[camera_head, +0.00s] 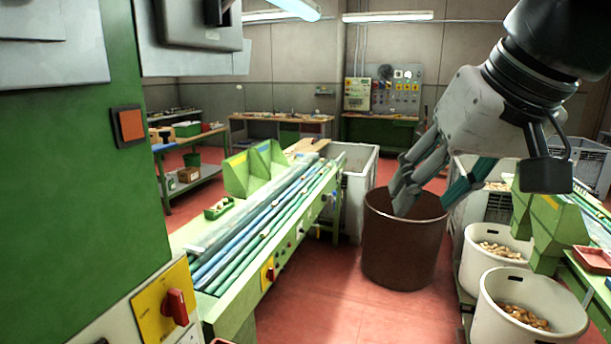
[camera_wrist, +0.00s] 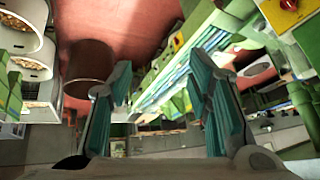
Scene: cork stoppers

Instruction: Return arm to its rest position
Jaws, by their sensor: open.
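My gripper (camera_head: 425,190) hangs at the upper right of the head view, its fingers pointing down and to the left in front of the brown bin. In the wrist view the two fingers of my gripper (camera_wrist: 166,100) stand wide apart with nothing between them. The gripper is open and empty. My arm comes in from the top right corner of the head view.
A brown bin (camera_head: 400,250) stands on the red floor. A green conveyor table (camera_head: 262,285) with blue and green belts runs at left of it. White tubs (camera_head: 535,325) with corks stand at right. A green cabinet (camera_head: 75,170) fills the left.

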